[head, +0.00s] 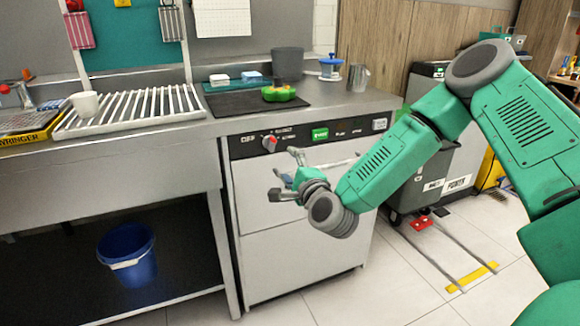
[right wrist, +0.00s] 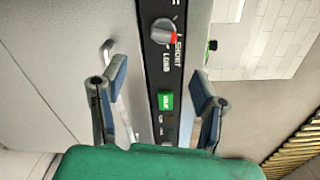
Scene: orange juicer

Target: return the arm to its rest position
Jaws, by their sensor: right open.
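My right arm comes in from the right in the head view, green with grey joints. Its gripper (head: 286,176) is in front of the white dishwasher front (head: 290,235), below the control panel. In the right wrist view the two fingers of the right gripper (right wrist: 155,105) stand wide apart with nothing between them. The panel with its red-tipped knob (right wrist: 163,32) and green button (right wrist: 166,101) shows behind the fingers. My left gripper is not in view.
A blue bucket (head: 128,254) stands underneath. A bin (head: 430,165) is at the right. Floor in front is clear.

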